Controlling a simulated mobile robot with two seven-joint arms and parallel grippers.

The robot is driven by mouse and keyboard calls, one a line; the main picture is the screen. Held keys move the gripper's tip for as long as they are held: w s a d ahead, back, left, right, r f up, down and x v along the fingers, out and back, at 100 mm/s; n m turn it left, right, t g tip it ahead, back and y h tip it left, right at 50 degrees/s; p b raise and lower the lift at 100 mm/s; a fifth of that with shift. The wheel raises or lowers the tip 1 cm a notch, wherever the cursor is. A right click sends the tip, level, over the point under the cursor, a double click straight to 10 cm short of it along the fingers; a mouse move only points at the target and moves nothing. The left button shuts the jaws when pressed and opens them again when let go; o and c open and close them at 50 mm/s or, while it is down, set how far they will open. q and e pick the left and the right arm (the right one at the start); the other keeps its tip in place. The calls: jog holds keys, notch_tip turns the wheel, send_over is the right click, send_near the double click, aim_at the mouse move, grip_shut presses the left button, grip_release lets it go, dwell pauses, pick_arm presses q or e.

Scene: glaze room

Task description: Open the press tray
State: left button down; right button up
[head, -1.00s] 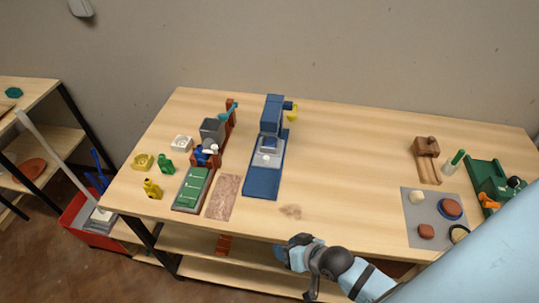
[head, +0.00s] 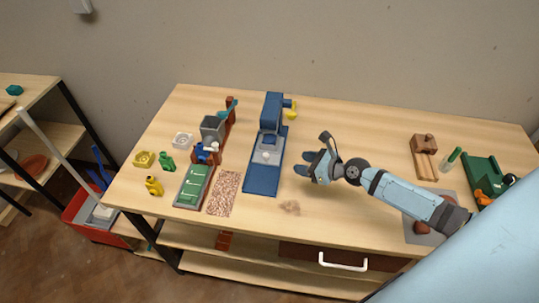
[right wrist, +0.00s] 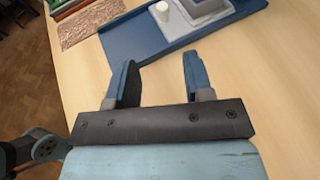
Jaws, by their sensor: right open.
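The blue press (head: 272,112) stands upright at the middle of the table, with a long blue base (head: 262,183) running toward the front edge. A grey press tray (head: 266,145) with a pale knob (head: 266,156) sits on the base under the press head. In the right wrist view the grey tray (right wrist: 207,10) and its white knob (right wrist: 160,11) show at the top, partly cut off. My right gripper (head: 306,163) is open and empty, above the table just right of the press base. Its two fingers (right wrist: 160,65) point toward the base, apart from the knob. My left gripper is not in view.
Left of the press are a speckled mat (head: 224,194), a green-topped tray (head: 193,187) and small coloured figures. A grey mat (head: 418,238) and a wooden block (head: 424,143) are at the right. A drawer handle (head: 343,262) shows below the table. Table between is clear.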

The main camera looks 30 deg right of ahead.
aim_at(268, 156)
jog(key=shift+m, duration=0.3)
jog(key=x, duration=1.3)
jog(key=shift+w, duration=0.5)
grip_shut()
